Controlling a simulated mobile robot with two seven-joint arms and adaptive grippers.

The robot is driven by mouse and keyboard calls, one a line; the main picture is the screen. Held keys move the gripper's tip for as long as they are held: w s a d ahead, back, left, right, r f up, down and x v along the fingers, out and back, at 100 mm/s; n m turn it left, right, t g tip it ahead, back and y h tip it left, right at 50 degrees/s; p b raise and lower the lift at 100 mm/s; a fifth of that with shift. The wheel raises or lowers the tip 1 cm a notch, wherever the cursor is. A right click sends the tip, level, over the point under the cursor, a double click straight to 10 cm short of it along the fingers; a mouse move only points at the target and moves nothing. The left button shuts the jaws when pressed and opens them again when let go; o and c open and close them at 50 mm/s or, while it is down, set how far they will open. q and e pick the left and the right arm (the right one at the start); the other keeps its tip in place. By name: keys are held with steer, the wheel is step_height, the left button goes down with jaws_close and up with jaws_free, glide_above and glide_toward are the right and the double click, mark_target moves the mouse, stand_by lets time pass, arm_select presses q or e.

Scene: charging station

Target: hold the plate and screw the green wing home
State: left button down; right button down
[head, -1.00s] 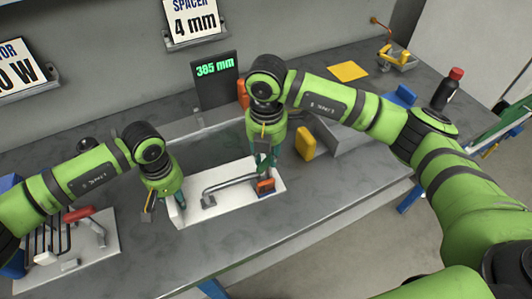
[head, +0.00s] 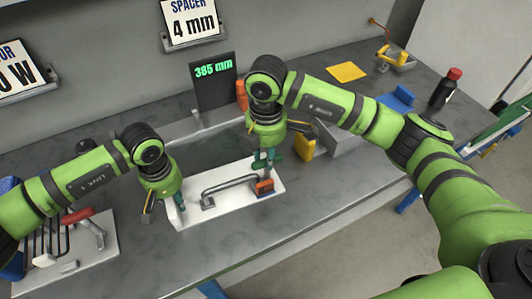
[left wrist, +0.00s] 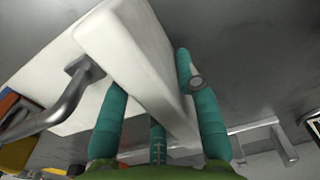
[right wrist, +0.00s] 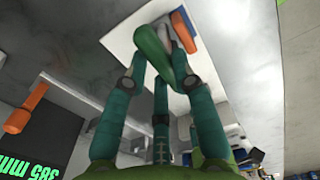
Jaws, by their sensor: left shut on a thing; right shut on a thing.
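The white plate (head: 232,209) lies at the bench's front edge, with a bent grey metal bar (head: 228,182) and an orange block (head: 265,188) on its right end. My left gripper (head: 178,208) is shut on the plate's left end; the left wrist view shows its fingers on both sides of the plate edge (left wrist: 135,75). My right gripper (head: 266,168) points down over the plate's right end, shut on the green wing (right wrist: 156,52). The wing lies between the fingers in the right wrist view, beside the orange block (right wrist: 184,30). The wing's underside is hidden.
A display (head: 215,82) reading 385 mm stands behind. A yellow block (head: 304,146) is close to the right of my right gripper. A white tray with a red-handled tool (head: 78,215) lies at left. A dark bottle (head: 443,92) stands at right.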

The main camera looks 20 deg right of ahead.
arm_select(q)
steer(key=shift+a+f, duration=0.1)
steer(key=shift+a, duration=0.05)
arm_select(e)
steer(key=shift+d, duration=0.1)
steer(key=c, duration=1)
jaws_free()
steer(key=shift+r, duration=0.1)
step_height(320, 180, up, 12)
steer(key=shift+f, duration=0.1)
arm_select(q)
steer(key=c, duration=0.8)
jaws_free()
steer(key=shift+c, duration=0.2)
